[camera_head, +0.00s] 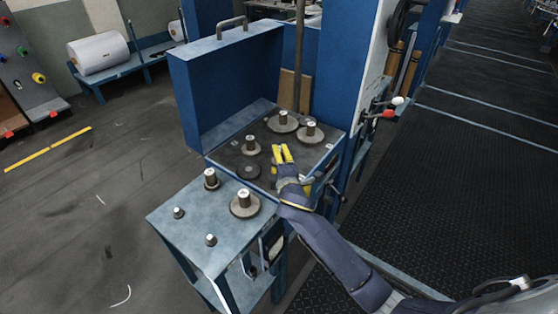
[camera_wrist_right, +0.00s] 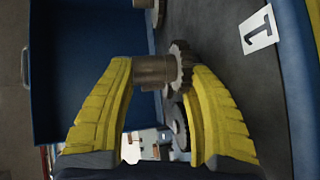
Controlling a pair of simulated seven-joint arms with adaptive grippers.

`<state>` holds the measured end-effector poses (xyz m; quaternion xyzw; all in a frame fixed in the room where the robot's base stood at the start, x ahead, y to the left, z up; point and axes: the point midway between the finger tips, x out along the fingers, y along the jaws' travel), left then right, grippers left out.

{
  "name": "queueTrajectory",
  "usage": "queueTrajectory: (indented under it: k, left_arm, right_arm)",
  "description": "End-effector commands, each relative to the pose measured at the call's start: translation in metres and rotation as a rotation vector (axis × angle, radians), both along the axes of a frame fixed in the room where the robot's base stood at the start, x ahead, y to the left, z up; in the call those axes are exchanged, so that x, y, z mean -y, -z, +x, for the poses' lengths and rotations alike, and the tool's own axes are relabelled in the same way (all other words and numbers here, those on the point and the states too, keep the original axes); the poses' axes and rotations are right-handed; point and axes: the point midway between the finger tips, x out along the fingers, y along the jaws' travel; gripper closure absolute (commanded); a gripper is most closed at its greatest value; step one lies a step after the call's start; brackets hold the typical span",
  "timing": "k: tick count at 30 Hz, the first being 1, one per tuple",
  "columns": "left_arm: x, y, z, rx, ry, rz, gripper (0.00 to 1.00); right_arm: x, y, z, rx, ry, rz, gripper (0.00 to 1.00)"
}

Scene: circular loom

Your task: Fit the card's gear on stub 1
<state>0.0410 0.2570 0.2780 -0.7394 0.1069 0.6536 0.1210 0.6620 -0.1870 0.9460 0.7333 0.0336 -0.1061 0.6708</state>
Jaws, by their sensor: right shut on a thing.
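My right gripper (camera_head: 283,153) is over the dark plate (camera_head: 228,156) of the blue machine, its yellow fingers pointing away from me. In the right wrist view, the gripper (camera_wrist_right: 160,75) is shut on the brown hub of a toothed gear (camera_wrist_right: 155,72), whose toothed disc is on the right, towards the plate. A white label reading 1 (camera_wrist_right: 258,30) is on the plate beside it. The fingers hide the held gear in the head view. I cannot make out stub 1, nor whether the gear touches it. My left gripper is not in view.
On the plate are gears with hubs (camera_head: 282,122), (camera_head: 310,132), another hub (camera_head: 251,146) and a flat dark disc (camera_head: 248,171). A raised blue cover (camera_head: 225,90) stands behind.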

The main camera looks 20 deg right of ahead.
Motion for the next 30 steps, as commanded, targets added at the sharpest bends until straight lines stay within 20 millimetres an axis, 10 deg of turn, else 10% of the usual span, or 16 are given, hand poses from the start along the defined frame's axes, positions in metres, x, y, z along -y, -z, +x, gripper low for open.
queueTrajectory:
  k: [30]
  left_arm:
    - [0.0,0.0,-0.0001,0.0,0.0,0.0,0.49]
  right_arm:
    - [-0.0001,0.0065,-0.0005,-0.007,0.0,0.001,0.9]
